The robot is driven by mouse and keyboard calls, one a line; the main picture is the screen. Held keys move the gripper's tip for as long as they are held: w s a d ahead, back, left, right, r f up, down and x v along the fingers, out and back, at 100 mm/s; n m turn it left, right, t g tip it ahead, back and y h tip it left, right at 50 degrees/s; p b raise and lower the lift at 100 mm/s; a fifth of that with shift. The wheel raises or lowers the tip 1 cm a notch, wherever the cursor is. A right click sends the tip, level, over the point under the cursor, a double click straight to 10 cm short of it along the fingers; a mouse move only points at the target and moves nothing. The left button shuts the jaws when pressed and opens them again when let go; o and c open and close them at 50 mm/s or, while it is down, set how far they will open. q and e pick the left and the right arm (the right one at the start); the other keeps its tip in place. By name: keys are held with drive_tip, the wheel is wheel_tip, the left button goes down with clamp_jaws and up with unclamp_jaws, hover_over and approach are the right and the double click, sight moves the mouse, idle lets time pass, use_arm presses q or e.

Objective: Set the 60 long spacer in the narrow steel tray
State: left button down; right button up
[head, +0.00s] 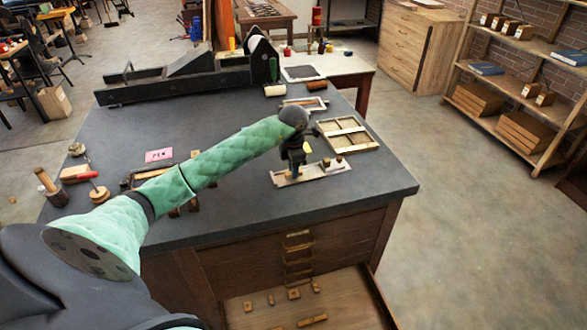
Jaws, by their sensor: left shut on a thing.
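The narrow steel tray (318,170) lies near the front right of the dark bench top. It is a slim, pale tray with a few small pieces at its right end. My left gripper (294,171) points down over the left part of this tray. It is shut on a small piece, mostly hidden by the fingers, that looks like a spacer. I cannot read any size mark on it, nor tell whether it touches the tray. Several wooden pieces lie in the open drawer (352,300) below, one of them long (312,320). My right gripper is out of view.
A wooden frame with compartments (347,134) lies behind the tray, with a smaller frame (305,103) farther back. A long black press (180,80) fills the back left. A pink card (159,155) and hand tools lie at left. The bench's right front corner is clear.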

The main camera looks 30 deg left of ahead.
use_arm(q)
drive_tip(key=shift+f, duration=0.15)
drive_tip(key=c, duration=1.7)
unclamp_jaws()
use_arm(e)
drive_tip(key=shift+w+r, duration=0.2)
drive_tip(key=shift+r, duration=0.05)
